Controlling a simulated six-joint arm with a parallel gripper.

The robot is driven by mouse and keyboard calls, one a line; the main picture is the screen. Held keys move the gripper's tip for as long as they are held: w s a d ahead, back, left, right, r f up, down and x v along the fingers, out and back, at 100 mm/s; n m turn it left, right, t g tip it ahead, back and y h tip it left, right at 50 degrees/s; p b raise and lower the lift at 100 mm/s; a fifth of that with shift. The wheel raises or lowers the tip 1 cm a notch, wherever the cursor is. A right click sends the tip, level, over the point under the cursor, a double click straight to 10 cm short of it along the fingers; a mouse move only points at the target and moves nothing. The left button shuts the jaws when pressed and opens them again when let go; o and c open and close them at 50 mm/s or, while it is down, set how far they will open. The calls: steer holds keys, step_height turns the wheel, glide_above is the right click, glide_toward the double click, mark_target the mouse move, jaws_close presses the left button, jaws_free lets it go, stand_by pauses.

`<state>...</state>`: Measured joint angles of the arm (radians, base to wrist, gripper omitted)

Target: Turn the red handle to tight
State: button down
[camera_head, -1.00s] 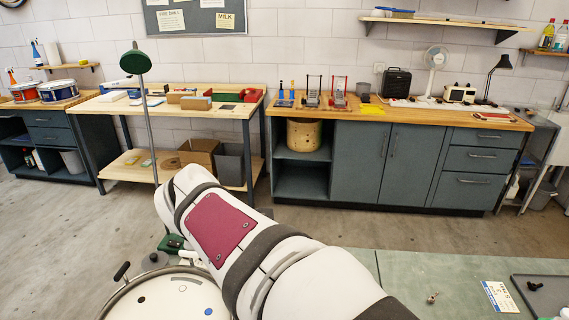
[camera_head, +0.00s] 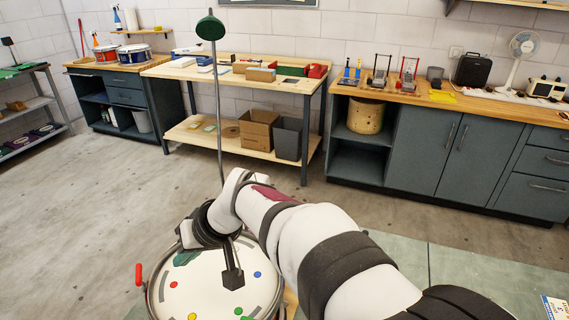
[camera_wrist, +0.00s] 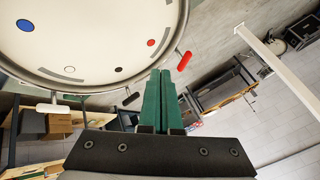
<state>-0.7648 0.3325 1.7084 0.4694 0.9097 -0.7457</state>
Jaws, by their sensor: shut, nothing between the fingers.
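The red handle (camera_head: 139,274) sticks out from the left side of the round white drum (camera_head: 205,290). In the wrist view the red handle (camera_wrist: 184,61) points outward from the drum's rim (camera_wrist: 110,88), near a red dot on the drumhead. My gripper's green fingers (camera_wrist: 160,72) are shut against each other and empty. Their tips show just left of the red handle, with no clear contact. In the head view my gripper (camera_head: 186,257) is over the drum's far left part, partly hidden by my wrist.
A white handle (camera_wrist: 52,108) and a black handle (camera_wrist: 131,99) also stick out from the rim. A green lamp (camera_head: 211,28) on a thin pole rises behind the drum. The workbench (camera_head: 240,82) and grey cabinets (camera_head: 425,145) stand farther back, with open floor between.

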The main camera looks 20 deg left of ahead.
mark_target(141, 278)
steer(key=x, duration=0.6)
steer(key=s+a, duration=0.2)
steer(key=shift+a+f, duration=0.15)
steer(key=shift+a, duration=0.2)
steer(key=shift+s+a, duration=0.25)
steer(key=shift+s, duration=0.05)
steer(key=shift+s+m+t, duration=0.25)
steer(key=shift+m+t, duration=0.15)
steer(key=shift+m, duration=0.25)
steer(key=shift+s+m+t, duration=0.25)
steer(key=shift+m+t, duration=0.15)
steer(key=shift+m, duration=0.25)
